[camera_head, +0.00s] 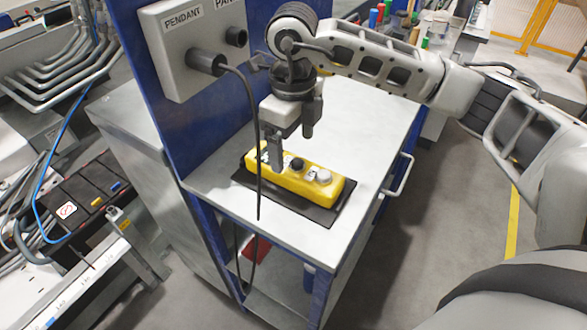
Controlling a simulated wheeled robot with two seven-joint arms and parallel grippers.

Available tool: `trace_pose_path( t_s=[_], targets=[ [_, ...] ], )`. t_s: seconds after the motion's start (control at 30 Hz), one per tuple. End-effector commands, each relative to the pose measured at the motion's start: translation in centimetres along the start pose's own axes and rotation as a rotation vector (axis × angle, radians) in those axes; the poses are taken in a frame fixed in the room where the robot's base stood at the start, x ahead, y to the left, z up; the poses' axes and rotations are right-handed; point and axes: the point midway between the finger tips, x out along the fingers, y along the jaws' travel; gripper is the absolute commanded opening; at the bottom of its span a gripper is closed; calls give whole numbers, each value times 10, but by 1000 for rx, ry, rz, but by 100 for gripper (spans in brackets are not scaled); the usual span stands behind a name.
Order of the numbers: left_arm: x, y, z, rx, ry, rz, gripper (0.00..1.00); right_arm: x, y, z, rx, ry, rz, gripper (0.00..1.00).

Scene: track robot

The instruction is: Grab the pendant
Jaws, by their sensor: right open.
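The yellow pendant (318,186) lies on a dark mat (262,192) on top of the grey-and-blue cabinet. It has a black knob and a pale round button on its upper face. My right gripper (289,158) points down over the left half of the pendant, with its arm coming in from the right. Its fingers are open and partly hide the pendant's left end. I cannot tell whether the fingertips touch the pendant. My left gripper is not in view.
A grey box labelled PENDANT (190,45) is fixed to the blue panel. A black cable (257,125) hangs from it in front of the mat. The cabinet top (375,115) is clear behind the pendant. Bottles and cups (395,20) stand on a bench behind.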

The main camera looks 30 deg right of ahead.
Motion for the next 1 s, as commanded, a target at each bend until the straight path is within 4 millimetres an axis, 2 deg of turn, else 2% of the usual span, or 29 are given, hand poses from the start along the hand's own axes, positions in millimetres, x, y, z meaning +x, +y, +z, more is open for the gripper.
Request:
trace_pose_path(
  t_s=[0.17,0.4,0.7,0.77,0.93,0.97,1.0],
  targets=[
    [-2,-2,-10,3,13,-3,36,14,2,-3,-1,4,2,82],
    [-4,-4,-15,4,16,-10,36,48,5,-5,-1,2,2,82],
    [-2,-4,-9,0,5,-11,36,55,5,-5,-1,0,1,82],
    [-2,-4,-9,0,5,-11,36,54,5,-4,-1,0,1,68],
    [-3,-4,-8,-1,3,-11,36,54,5,-4,-1,0,1,21],
    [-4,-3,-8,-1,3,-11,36,54,5,-4,-1,0,1,14],
    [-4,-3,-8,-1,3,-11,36,53,5,-4,-1,-4,1,14]
  ],
)
